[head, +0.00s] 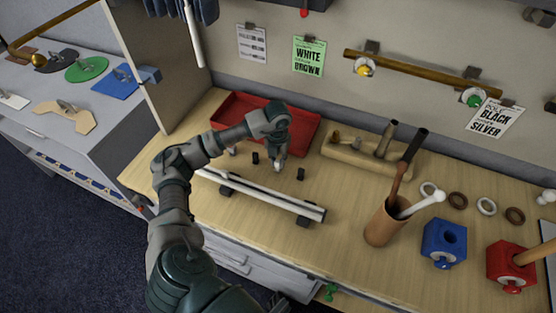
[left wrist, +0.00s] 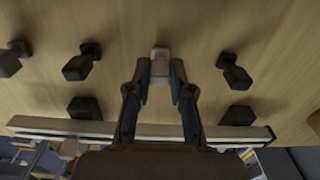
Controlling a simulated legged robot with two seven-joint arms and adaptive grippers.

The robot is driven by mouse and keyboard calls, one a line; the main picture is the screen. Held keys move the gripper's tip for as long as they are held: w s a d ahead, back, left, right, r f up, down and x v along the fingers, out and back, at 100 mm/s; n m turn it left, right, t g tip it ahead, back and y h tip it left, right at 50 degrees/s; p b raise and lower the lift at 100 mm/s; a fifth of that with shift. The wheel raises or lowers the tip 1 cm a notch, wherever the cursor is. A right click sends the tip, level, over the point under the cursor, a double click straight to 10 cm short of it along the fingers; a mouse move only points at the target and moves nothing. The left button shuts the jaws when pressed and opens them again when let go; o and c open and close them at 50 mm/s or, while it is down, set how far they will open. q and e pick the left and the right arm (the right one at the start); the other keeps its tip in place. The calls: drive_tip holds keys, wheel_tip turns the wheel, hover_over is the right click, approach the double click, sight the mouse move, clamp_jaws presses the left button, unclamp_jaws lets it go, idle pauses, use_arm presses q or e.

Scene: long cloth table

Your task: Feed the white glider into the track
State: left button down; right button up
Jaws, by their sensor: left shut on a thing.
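The track (head: 270,200) is a long pale rail with a dark slot line, lying on dark supports near the front of the wooden table. It also crosses the lower part of the left wrist view (left wrist: 60,126). My left gripper (head: 279,160) points down just behind the track. In the left wrist view its two fingers (left wrist: 160,84) are shut on the white glider (left wrist: 160,62), a small pale block at the fingertips. The glider (head: 278,168) is apart from the track, low over or on the table; its exact height is unclear. My right gripper is not in view.
Several dark gliders stand behind the track, including one left (head: 255,158) and one right (head: 301,174) of my gripper. A red tray (head: 308,130) lies behind my arm. A wooden rack (head: 345,152), tan cup (head: 383,226) and blue block (head: 443,242) stand to the right.

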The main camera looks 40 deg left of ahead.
sight(278, 161)
use_arm(q)
wheel_tip(278, 161, up, 7)
drive_tip(key=p, duration=0.5)
drive_tip(key=shift+p, duration=0.3)
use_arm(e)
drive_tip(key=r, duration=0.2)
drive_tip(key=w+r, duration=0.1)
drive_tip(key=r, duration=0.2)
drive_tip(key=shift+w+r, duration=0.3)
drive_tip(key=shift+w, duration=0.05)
use_arm(q)
drive_tip(key=shift+f, duration=0.1)
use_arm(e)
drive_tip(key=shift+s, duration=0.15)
